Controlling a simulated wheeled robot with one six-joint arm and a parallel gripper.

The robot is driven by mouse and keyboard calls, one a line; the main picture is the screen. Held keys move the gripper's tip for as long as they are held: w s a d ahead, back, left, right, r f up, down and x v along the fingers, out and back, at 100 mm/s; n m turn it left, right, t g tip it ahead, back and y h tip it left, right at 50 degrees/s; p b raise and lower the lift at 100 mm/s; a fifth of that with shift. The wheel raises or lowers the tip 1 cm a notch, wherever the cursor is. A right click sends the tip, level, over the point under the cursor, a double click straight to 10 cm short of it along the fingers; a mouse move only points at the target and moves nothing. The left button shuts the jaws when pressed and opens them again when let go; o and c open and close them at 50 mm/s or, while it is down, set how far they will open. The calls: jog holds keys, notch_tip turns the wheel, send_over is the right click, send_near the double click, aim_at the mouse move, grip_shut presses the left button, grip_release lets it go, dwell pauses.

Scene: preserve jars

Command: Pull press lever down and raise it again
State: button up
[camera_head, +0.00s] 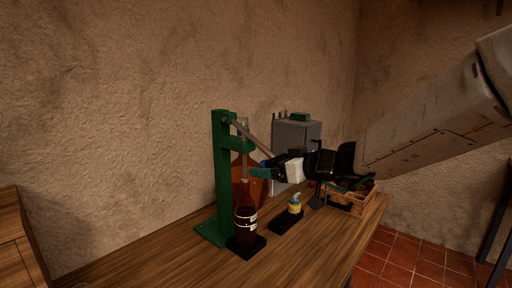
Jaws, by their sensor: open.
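The green press (223,175) stands upright on the wooden table. Its lever (252,138) is a thin bar that slopes from near the top of the post down to the right. Its far end goes out of sight by my gripper (262,174). My gripper is open, with teal fingers pointing left, just right of the press column and below the lever. I cannot tell whether the lever touches the fingers or lies between them. A dark brown bottle (245,222) with pale bands stands upright under the press's rod (245,165).
A small yellow-labelled jar (294,206) stands on a black pad right of the bottle. A wooden crate (344,206) sits at the table's right end, below my arm. A grey cabinet (297,133) and a rounded orange-brown thing (255,190) are behind. The front table (300,255) is clear.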

jog(key=v, duration=0.7)
dwell(0.4)
